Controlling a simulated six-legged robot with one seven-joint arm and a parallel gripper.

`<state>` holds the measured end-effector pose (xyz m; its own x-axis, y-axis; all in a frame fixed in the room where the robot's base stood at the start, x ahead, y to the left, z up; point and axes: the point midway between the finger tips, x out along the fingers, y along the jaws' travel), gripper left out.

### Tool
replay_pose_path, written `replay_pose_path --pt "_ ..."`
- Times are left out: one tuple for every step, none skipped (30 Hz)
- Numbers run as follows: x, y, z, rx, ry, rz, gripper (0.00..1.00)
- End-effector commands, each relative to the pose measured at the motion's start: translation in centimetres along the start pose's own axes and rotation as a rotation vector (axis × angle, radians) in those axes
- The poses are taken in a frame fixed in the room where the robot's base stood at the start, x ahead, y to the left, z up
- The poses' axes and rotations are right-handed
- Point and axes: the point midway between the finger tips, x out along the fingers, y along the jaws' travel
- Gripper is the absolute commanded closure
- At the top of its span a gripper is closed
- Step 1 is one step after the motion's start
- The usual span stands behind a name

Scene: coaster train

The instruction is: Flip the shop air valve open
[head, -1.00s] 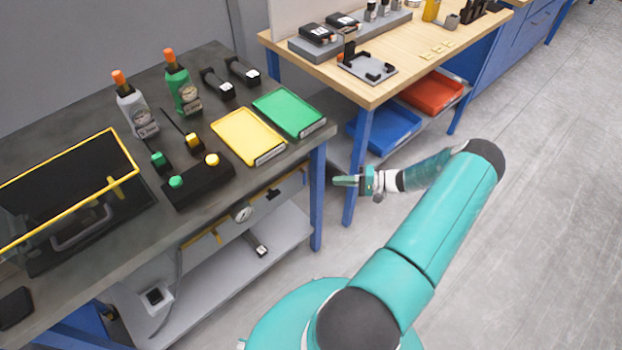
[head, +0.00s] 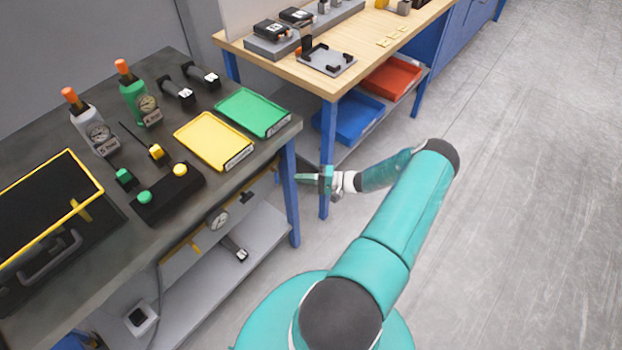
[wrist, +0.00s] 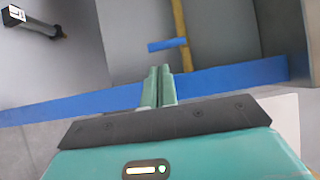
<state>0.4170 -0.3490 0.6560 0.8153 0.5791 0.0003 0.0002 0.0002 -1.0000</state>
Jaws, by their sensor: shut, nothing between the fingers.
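A yellow pipe (head: 180,258) runs under the front of the dark workbench, with a round gauge (head: 218,218) on it. In the wrist view a small blue lever (wrist: 166,44) lies across the yellow pipe (wrist: 182,25), roughly at right angles to it; it looks like the air valve's handle. In the head view I cannot make the lever out clearly. My gripper (head: 300,177) is shut and empty, just right of the bench's blue front leg. In the wrist view the shut fingertips (wrist: 158,71) point toward the pipe, apart from the lever.
The blue bench leg (head: 290,195) stands close to my gripper and crosses the wrist view as a blue bar (wrist: 70,105). A grey lower shelf (head: 262,225) holds a small tool (head: 236,250). A wooden bench (head: 350,85) stands behind. The floor at right is clear.

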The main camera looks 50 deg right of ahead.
Motion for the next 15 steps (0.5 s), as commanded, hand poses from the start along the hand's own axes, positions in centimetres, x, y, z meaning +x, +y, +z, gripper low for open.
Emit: replay_pose_path --pt "1.1 0.0 0.1 0.001 -0.002 -0.003 1.00" --pt "1.6 0.0 0.1 0.001 -0.002 -0.002 1.00" --pt "2.3 0.0 0.1 0.001 -0.002 -0.001 1.00" --pt "2.8 0.0 0.1 0.000 -0.003 -0.002 1.00" --pt "3.2 0.0 0.1 0.000 -0.002 -0.002 1.00" --pt "3.6 0.0 0.0 0.000 -0.001 -0.001 1.00" --pt "3.9 0.0 0.0 0.000 -0.001 -0.001 1.00" --pt "4.2 0.0 0.0 0.000 0.000 -0.001 1.00" --pt "4.4 0.0 0.0 0.000 0.000 -0.001 1.00" --pt "4.5 0.0 0.0 0.000 0.000 -0.001 1.00" --pt "4.7 0.0 0.0 0.000 0.000 -0.001 1.00" --pt "4.7 0.0 0.0 0.000 0.000 -0.001 1.00" --pt "4.8 0.0 0.0 0.000 0.000 0.000 1.00" --pt "4.8 0.0 0.0 0.000 0.000 0.000 1.00" --pt "4.8 0.0 0.0 0.000 0.000 0.000 1.00"
